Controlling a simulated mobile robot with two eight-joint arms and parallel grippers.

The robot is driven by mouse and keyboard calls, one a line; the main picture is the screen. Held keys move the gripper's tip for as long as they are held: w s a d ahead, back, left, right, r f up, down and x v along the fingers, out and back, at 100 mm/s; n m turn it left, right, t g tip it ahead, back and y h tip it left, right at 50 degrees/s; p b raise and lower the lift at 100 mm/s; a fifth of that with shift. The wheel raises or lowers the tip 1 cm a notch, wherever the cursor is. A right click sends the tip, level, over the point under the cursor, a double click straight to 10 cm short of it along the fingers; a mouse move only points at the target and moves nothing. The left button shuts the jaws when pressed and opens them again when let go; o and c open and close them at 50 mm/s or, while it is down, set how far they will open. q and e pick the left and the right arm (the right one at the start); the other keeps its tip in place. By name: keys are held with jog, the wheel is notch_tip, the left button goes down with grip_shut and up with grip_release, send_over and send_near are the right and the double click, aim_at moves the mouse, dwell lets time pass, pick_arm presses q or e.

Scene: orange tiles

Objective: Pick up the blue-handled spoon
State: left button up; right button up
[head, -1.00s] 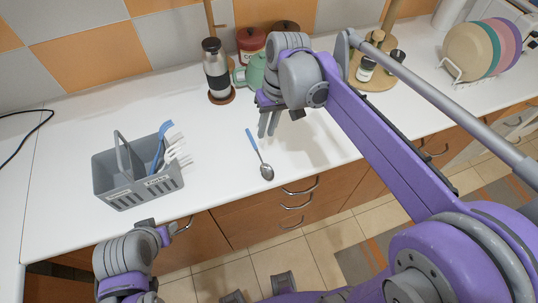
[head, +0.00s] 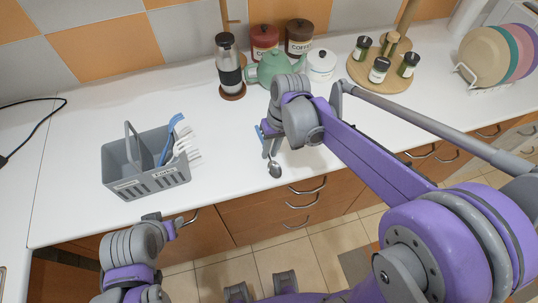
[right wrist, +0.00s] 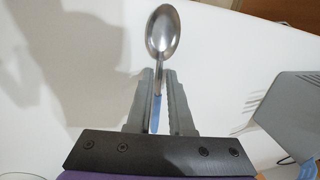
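The blue-handled spoon (head: 274,168) lies on the white counter near its front edge, with its bowl toward the edge. My right gripper (head: 268,143) is over its handle and hides much of it in the head view. In the right wrist view the spoon's bowl (right wrist: 163,36) shows beyond the fingertips. Its blue handle lies between the two fingers of the right gripper (right wrist: 159,74), which stand a little apart. Contact with the handle cannot be made out. My left gripper (head: 167,223) is low at the left, in front of the counter, away from the spoon; its fingers are unclear.
A grey divided cutlery basket (head: 153,184) with blue and white utensils stands left of the spoon. A tumbler (head: 229,65), a green teapot (head: 274,67) and canisters (head: 299,38) stand behind. A round wooden spice stand (head: 379,80) and a plate rack are at right.

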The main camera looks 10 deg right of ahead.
grip_shut()
jog(key=shift+r, duration=0.15)
